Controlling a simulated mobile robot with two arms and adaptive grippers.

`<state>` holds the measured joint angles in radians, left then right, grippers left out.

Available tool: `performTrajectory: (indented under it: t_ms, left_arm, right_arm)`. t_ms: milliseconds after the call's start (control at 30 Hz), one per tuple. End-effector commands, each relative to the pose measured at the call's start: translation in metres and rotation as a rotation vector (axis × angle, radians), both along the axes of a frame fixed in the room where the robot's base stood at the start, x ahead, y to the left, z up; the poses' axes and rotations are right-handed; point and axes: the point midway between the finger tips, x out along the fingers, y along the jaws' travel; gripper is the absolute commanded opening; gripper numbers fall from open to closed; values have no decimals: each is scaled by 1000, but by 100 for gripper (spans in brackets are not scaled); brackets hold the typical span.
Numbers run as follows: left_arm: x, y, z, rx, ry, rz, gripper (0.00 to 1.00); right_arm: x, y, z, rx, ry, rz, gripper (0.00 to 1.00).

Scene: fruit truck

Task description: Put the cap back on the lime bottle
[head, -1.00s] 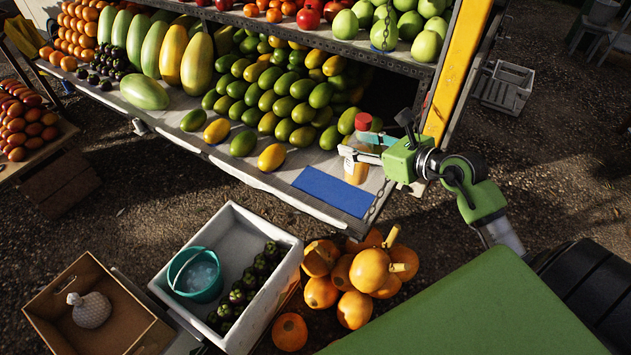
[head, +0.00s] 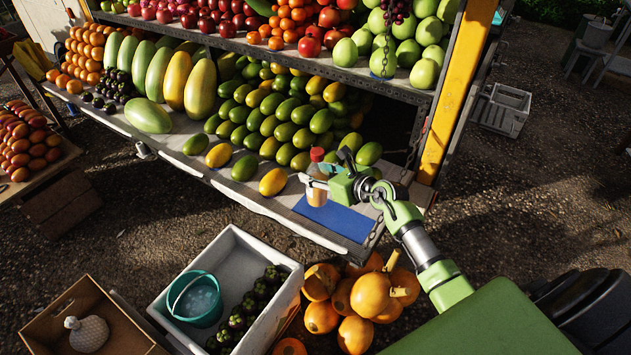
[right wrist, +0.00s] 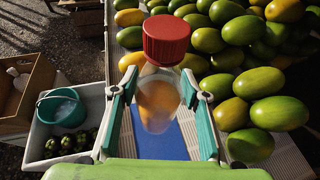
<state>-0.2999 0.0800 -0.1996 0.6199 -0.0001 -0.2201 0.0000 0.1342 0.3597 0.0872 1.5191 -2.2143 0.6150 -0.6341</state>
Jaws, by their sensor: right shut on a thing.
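The lime bottle (head: 317,193) is clear with an amber tint and a red cap (head: 317,154) at its top. My right gripper (head: 316,184) is shut around its body over the left part of a blue mat (head: 345,217) on the truck's shelf. In the right wrist view the two fingers flank the clear bottle (right wrist: 158,108), and the red cap (right wrist: 167,38) sits at its neck, slightly tilted in view. I cannot tell whether the cap is fully seated, or whether the bottle's base touches the shelf. My left gripper is not in view.
Green and yellow mangoes (head: 290,115) are piled behind the bottle, with a loose yellow mango (head: 273,181) to its left. A chain (head: 415,150) hangs at the right. Below stand a white crate (head: 238,240) and orange pumpkins (head: 355,300).

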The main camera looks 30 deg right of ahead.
Motion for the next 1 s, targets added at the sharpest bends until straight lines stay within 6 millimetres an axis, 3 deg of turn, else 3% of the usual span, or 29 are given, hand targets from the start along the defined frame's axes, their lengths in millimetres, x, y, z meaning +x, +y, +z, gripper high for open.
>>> performTrajectory:
  t_ms: [200,467,900,933,967,1000]
  left_arm:
    - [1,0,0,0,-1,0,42]
    - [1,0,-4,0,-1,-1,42]
    - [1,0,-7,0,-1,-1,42]
    - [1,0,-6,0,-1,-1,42]
    - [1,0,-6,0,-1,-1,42]
    - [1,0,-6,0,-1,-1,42]
  right_arm:
    - [2,0,0,1,-3,-1,0]
    - [5,2,-33,1,-1,-3,0]
    - [5,1,-39,0,-2,-1,0]
    - [5,2,-39,0,0,0,50]
    - [5,2,-39,0,1,0,57]
    - [5,2,-39,0,1,0,59]
